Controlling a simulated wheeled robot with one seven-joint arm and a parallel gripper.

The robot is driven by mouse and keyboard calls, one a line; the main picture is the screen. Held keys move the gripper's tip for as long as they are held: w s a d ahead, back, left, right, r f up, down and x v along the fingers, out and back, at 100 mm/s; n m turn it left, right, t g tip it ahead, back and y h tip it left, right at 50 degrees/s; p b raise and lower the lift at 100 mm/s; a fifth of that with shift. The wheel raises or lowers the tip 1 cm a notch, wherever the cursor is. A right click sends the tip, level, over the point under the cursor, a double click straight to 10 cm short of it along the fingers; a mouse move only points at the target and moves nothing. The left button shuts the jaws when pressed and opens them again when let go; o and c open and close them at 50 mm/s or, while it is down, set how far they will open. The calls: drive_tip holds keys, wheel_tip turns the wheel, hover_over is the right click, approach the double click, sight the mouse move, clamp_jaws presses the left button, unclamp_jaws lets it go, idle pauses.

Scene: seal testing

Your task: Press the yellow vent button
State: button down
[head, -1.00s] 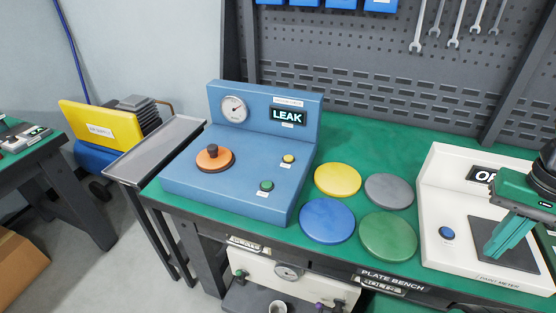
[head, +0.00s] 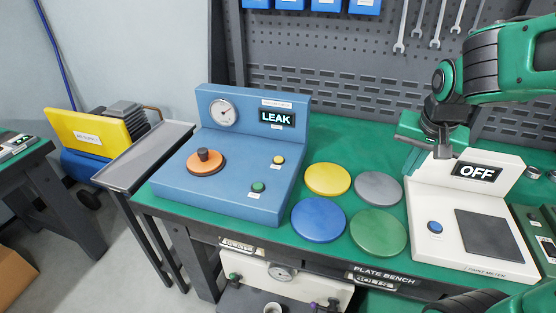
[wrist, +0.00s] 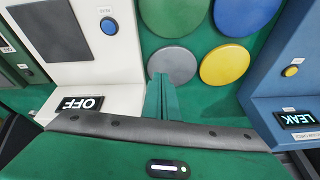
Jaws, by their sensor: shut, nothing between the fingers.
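The yellow vent button (head: 278,160) is a small round cap on the top of the blue seal tester (head: 215,188), toward its right rear. It also shows in the wrist view (wrist: 291,71) at the right. A green button (head: 257,187) is in front of it. The tester's lit display (head: 277,118) reads LEAK.
Yellow, grey, blue and green discs (head: 328,179) lie between the tester and the white meter (head: 440,256), whose display reads OFF. An orange disc with a dark knob (head: 206,162) sits on the tester. A pegboard with wrenches stands behind.

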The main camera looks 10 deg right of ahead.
drive_tip(key=w+a+t, duration=0.3)
drive_tip(key=w+a, duration=0.8)
drive_tip(key=w, duration=0.1)
drive_tip(key=r+t+y, duration=0.2)
drive_tip(key=t+y, duration=0.1)
hover_over(280, 161)
drive_tip(key=shift+f, duration=0.1)
drive_tip(key=shift+f, duration=4.35)
drive_tip(key=shift+f, duration=0.15)
drive_tip(key=shift+f, duration=0.25)
